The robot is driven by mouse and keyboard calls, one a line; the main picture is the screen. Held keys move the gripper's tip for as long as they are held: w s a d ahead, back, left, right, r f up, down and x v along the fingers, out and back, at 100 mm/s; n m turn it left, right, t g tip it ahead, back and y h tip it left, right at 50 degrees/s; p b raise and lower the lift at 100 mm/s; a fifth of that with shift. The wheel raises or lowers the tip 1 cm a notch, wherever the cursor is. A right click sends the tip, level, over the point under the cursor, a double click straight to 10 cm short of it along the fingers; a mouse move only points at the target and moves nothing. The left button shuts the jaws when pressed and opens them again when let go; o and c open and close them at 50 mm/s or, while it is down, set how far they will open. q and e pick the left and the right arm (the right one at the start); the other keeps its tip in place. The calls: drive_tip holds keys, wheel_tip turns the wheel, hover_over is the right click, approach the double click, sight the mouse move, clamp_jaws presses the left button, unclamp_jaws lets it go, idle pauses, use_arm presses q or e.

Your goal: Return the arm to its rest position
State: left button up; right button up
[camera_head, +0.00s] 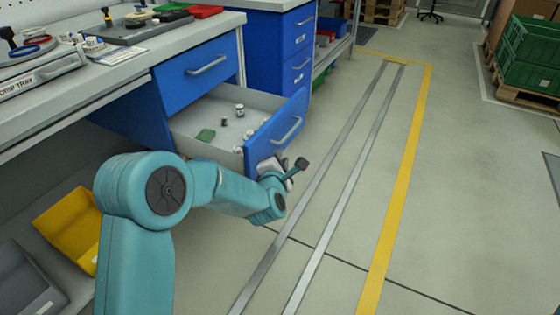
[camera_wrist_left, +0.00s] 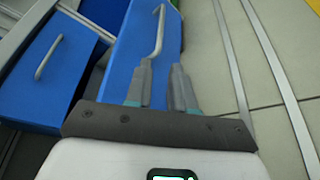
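My left arm, teal, reaches in from the lower left in the head view. Its gripper (camera_head: 291,170) hangs in front of the pulled-out blue drawer (camera_head: 262,142), a little below its handle (camera_head: 289,131). In the left wrist view the two grey fingers (camera_wrist_left: 163,72) stand apart with a gap between them and nothing in it. The silver handle (camera_wrist_left: 158,32) shows beyond the fingertips, outside the gap; I cannot tell whether a finger touches it. My right gripper is not in view.
The workbench (camera_head: 120,75) stands at left, with a closed upper drawer (camera_head: 200,72). A yellow bin (camera_head: 72,228) lies low at left. The floor right of the arm is free up to the yellow line (camera_head: 402,190).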

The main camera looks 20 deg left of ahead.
use_arm(q)
drive_tip(key=s+d+f+m+g+h, duration=0.25)
drive_tip(key=s+f, duration=0.45)
drive_tip(key=f, duration=0.4)
drive_tip(key=s+d+f+m+g+h, duration=0.1)
drive_tip(key=s+f+m+g, duration=0.3)
drive_tip(key=s+f, duration=0.55)
drive_tip(key=s+d+f+m+g+h, duration=0.2)
drive_tip(key=s+d+f+m+g, duration=0.2)
drive_tip(key=s+m, duration=0.55)
drive_tip(key=s+d+f+m+g+h, duration=0.2)
drive_tip(key=s+d+f+m+g, duration=0.2)
drive_tip(key=s+m, duration=0.5)
wheel_tip(320, 180, up, 33)
drive_tip(key=s+p, duration=0.2)
drive_tip(key=p, duration=3.1)
drive_tip(key=shift+d, duration=0.45)
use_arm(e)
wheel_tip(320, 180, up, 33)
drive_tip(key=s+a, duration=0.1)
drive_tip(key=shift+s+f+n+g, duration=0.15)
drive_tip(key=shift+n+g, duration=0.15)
use_arm(q)
drive_tip(key=shift+w+f, duration=0.1)
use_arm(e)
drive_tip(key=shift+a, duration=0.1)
